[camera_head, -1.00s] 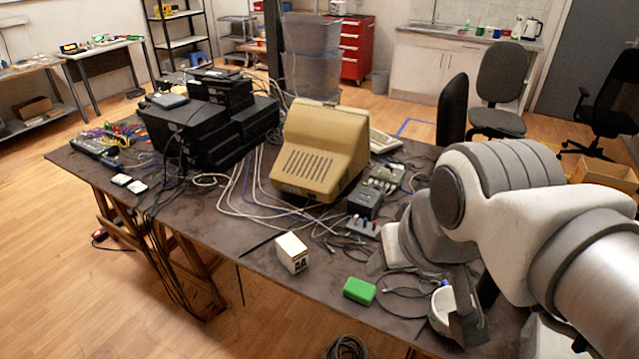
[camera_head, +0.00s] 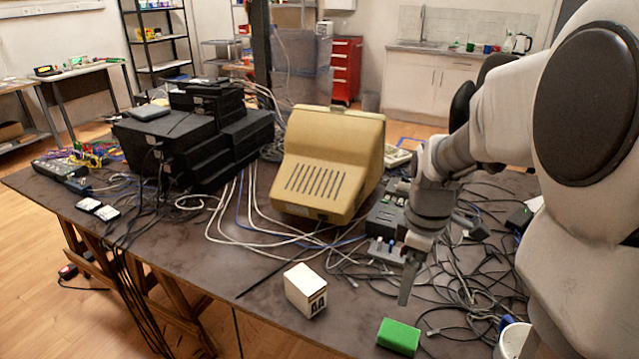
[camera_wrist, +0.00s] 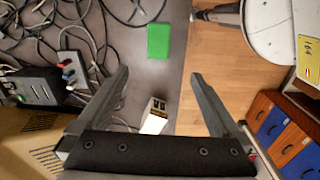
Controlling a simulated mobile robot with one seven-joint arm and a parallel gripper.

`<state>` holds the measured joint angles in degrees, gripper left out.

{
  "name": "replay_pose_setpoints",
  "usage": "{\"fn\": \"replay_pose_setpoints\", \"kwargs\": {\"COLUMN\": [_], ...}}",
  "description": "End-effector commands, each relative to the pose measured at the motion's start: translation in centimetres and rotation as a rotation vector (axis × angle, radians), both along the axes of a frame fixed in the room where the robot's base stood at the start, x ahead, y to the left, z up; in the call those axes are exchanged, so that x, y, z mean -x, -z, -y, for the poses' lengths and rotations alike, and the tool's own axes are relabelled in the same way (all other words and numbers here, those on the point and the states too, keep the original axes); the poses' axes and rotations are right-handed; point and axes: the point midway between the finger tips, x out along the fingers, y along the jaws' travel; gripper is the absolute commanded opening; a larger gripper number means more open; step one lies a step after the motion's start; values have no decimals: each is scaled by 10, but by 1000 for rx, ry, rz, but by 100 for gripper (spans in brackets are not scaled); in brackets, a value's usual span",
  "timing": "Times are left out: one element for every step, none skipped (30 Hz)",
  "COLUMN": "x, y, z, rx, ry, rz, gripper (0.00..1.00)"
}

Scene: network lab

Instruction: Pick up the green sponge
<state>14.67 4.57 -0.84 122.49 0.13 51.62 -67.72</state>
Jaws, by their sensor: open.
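The green sponge (camera_head: 398,337) lies flat on the dark table near its front edge, right of a small white box. It also shows in the wrist view (camera_wrist: 159,41), at the top centre, beyond my fingertips and clear of them. My gripper (camera_head: 408,280) is above the table, up and slightly right of the sponge's left side in the head view, with only part of its fingers showing. In the wrist view my gripper (camera_wrist: 158,78) has its two fingers wide apart with nothing held between them.
The white box (camera_head: 306,290) stands left of the sponge. Black cables (camera_head: 465,285) lie tangled behind and right of it. A white cup-like container (camera_head: 512,341) is at the lower right.

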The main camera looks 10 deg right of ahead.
Motion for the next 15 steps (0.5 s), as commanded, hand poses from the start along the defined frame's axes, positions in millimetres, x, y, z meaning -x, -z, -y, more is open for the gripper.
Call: {"fn": "replay_pose_setpoints", "kwargs": {"x": [-2,-2,-3,-3,-3,-3,-3,-3,-3,-3,-3,-3,-3,-3,-3], "y": [11,14,18,21,25,31,35,41,50,57,64,73,79,86,95], "z": [3,4,5,6,6,6,6,6,6,6,6,6,6,6,6], "rx": [-2,-3,-5,-5,-6,-6,-6,-6,-6,-7,-7,-7,-6,-7,-6], "ry": [-18,-28,-39,-44,-48,-50,-51,-51,-50,-50,-50,-50,-50,-50,-49], "rz": [-12,-16,-20,-23,-25,-26,-26,-28,-28,-28,-28,-28,-28,-28,-28], "gripper": [100,100,100,100,100,100,100,100,100,100,100,100,100,100,100]}}
